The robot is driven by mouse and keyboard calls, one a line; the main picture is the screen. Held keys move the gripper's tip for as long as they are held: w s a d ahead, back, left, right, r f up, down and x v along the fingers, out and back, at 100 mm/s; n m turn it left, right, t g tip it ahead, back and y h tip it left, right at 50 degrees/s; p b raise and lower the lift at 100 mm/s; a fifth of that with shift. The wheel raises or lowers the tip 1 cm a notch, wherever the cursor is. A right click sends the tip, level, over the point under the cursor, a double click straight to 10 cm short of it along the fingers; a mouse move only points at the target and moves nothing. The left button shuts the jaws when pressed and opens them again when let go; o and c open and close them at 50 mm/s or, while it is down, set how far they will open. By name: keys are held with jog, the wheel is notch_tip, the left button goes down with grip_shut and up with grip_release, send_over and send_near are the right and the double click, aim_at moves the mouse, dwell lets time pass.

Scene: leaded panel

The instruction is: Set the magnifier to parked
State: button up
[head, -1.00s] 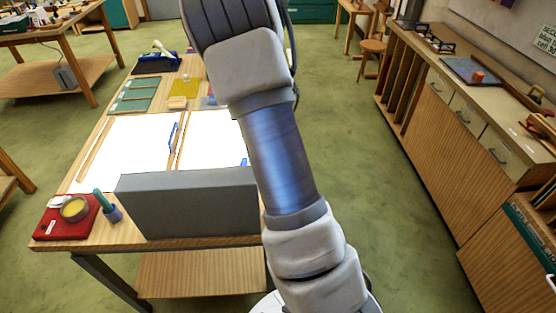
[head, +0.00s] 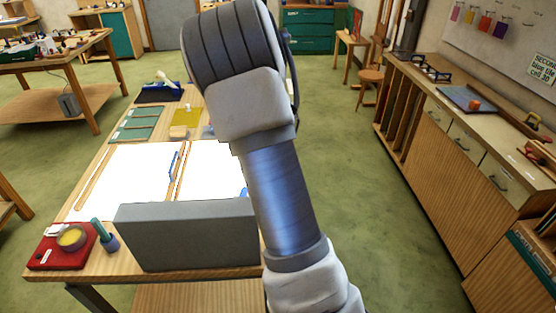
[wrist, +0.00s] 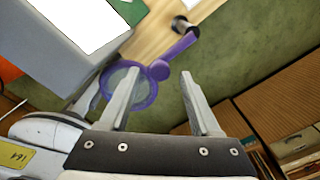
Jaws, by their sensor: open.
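The magnifier (wrist: 159,70) shows in the wrist view as a purple ring with a clear lens, a round purple joint and a purple arm. Its arm runs up to a dark and silver mount (wrist: 185,27) at the wooden table's edge. My gripper (wrist: 161,75) is open and empty. Its left finger overlaps the lens in the picture, and its right finger is to the right of the ring; I cannot tell whether either touches. In the head view my arm hides the magnifier and my gripper.
A grey box (head: 188,237) stands at the near end of the workbench (head: 130,262), by glowing white panels (head: 125,178). A red tray (head: 45,255) and a teal-handled tool in a cup (head: 108,241) sit to its left. Green floor (head: 345,170) lies open toward the right counter (head: 425,160).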

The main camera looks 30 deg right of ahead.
notch_tip(320, 180, up, 16)
jog(key=shift+b, duration=0.35)
jog(key=shift+a+f, duration=0.1)
jog(key=shift+f, duration=0.05)
jog(key=s+a+n+t+b, duration=0.2)
jog(key=s+a+n, duration=0.7)
jog(key=n, duration=0.7)
jog(key=s+a+n+t+b, duration=0.3)
jog(key=s+a+n, duration=0.6)
jog(key=n, duration=0.7)
jog(key=shift+s+a+f+n+t+b, duration=0.2)
jog(key=shift+s+n+t+b, duration=0.1)
jog(key=shift+s+b, duration=0.25)
jog(key=shift+s+d, duration=0.1)
jog(key=shift+d, duration=0.05)
